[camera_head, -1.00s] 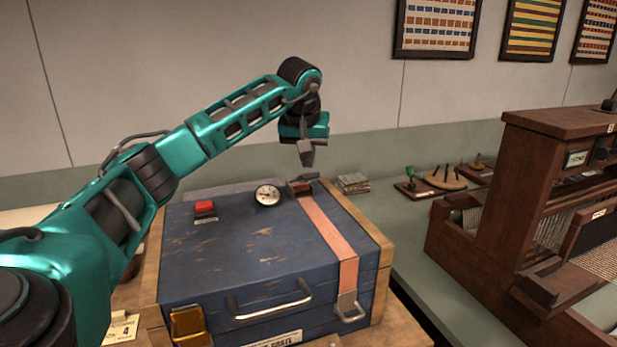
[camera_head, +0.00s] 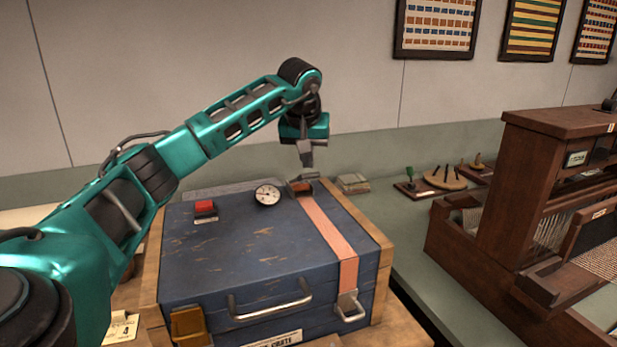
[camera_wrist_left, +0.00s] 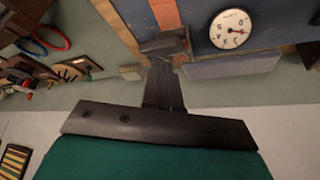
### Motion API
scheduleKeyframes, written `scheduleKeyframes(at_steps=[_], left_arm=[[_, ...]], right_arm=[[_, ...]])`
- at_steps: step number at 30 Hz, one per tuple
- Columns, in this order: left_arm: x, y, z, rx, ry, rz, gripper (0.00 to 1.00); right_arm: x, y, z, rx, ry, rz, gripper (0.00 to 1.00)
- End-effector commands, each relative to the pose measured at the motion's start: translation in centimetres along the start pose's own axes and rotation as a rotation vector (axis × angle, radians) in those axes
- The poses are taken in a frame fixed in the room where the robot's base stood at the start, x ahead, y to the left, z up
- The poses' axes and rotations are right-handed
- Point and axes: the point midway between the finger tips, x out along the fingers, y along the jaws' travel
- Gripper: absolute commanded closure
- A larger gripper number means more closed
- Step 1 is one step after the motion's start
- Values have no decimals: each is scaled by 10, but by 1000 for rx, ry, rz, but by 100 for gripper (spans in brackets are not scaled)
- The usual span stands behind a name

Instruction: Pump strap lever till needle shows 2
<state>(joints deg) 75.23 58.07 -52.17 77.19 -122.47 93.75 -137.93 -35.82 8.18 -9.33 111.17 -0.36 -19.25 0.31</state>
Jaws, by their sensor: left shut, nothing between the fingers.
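A blue crate (camera_head: 250,250) has an orange strap (camera_head: 328,228) running over its lid. The strap lever (camera_head: 300,186) stands at the strap's far end, near the lid's back edge. A round white gauge (camera_head: 267,195) sits left of it; it also shows in the left wrist view (camera_wrist_left: 230,29), where its needle points to the lower right, but I cannot read the number surely. My left gripper (camera_head: 306,165) is shut and empty, pointing down just above the lever; in the left wrist view the fingertips (camera_wrist_left: 163,50) overlap the lever, so contact cannot be told. My right gripper is out of view.
A red button (camera_head: 204,207) is on the lid's left, and a metal handle (camera_head: 272,303) is at the front. A wooden loom (camera_head: 500,190) stands at right. Stacked cards (camera_head: 353,183) and small tools (camera_head: 445,180) lie behind the crate.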

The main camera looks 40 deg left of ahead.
Motion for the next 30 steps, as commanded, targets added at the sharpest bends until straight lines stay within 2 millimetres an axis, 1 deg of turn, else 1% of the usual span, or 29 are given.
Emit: scheduleKeyframes(at_steps=[3, 28, 30], left_arm=[[7, 0, 4, 1, -1, -1, 100], [43, 2, 27, 0, -3, -4, 100], [41, 2, 26, 0, -2, -4, 100]], right_arm=[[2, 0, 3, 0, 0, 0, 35], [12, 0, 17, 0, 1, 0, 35], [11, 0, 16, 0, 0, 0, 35]])
